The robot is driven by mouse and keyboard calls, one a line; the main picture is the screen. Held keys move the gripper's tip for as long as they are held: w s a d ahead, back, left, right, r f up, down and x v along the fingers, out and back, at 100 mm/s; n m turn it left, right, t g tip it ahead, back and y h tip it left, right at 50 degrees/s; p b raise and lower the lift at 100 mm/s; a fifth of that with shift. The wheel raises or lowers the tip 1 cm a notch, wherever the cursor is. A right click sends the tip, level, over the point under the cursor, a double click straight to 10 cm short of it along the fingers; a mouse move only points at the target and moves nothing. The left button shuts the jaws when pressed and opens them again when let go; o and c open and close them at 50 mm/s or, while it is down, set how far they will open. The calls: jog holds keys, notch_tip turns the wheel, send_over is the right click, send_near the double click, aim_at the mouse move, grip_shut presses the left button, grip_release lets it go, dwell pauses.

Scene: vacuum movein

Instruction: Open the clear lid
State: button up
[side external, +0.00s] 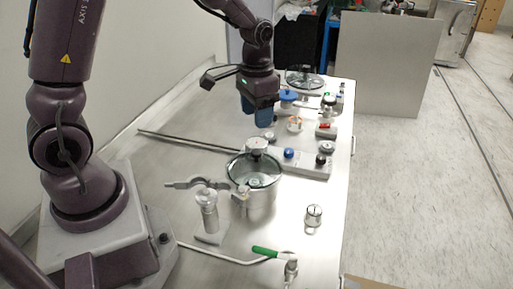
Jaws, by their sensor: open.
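A round clear lid (262,172) with a dark rim sits on a metal vessel (262,205) near the middle of the table. A pale round knob or gauge (257,145) shows at its back edge. A second clear round lid (304,77) is at the far end of the table; what is under it is hard to see. My gripper (258,118) has blue fingers pointing down, behind and above the nearer lid and apart from it. It is open, and I see nothing held in it. The gap between the fingers is hard to make out.
A panel with blue and black knobs (312,164) lies right of the vessel. A metal clamp and post (207,213) stand at its left. A green-handled valve (266,252) and a small glass jar (314,215) are in front. A long rod (185,140) lies on the left. Bare table (165,165) shows there.

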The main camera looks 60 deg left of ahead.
aim_at(257, 151)
notch_tip(257, 151, down, 10)
jog(key=shift+f, duration=0.15)
dwell(0.3)
grip_shut()
